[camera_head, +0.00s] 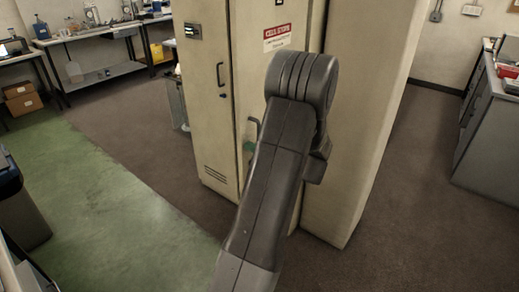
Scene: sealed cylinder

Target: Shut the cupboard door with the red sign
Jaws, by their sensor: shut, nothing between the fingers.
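A tall beige cupboard (208,120) stands in the middle of the view. Its door with the red sign (248,75) faces me on the right half of the front. The red and white sign (277,38) is near the top of this door. My gripper is not visible. I cannot tell how far the door stands open.
A broad beige upright block (366,110) stands right of the cupboard. A grey bench (490,130) is at the right edge, with open brown floor (420,230) between. A dark bin (22,205) stands at left, and workbenches (100,70) line the back.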

